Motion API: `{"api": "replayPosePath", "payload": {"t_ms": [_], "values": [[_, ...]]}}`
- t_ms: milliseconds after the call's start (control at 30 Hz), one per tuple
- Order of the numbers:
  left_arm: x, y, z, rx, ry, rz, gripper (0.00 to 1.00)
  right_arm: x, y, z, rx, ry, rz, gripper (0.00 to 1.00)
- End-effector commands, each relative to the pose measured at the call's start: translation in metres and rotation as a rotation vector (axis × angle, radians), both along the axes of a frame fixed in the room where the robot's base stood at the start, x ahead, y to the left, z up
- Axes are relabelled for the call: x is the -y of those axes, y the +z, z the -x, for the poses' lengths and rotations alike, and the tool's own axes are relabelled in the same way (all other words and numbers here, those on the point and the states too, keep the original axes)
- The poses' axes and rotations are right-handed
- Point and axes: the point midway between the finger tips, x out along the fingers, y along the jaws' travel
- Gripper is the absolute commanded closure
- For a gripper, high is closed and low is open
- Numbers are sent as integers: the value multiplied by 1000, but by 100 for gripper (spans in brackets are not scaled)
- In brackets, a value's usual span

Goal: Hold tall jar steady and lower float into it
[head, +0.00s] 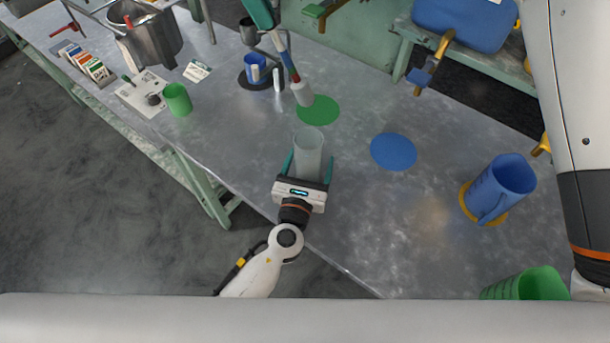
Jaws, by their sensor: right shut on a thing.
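The tall jar (308,146) is a clear, frosted-looking cylinder standing near the front edge of the grey table.
A blue disc (393,151) lies right of the jar. A blue jug (498,188) stands farther right, and a green container (530,284) at the lower right. A dark stand (262,76) with a blue cup is behind. A green cup (177,99) stands left.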

Motion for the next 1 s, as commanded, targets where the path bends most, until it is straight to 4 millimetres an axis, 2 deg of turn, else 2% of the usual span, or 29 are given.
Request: {"api": "replayPosePath", "payload": {"t_ms": [367,667,1000], "values": [[1,0,-6,-1,0,0,24,0,0,0,0,0,0,100],[1,0,-5,-1,0,0,73,0,0,0,0,0,0,100],[1,0,-5,-1,0,0,75,0,-16,0,-2,2,0,100]]}}
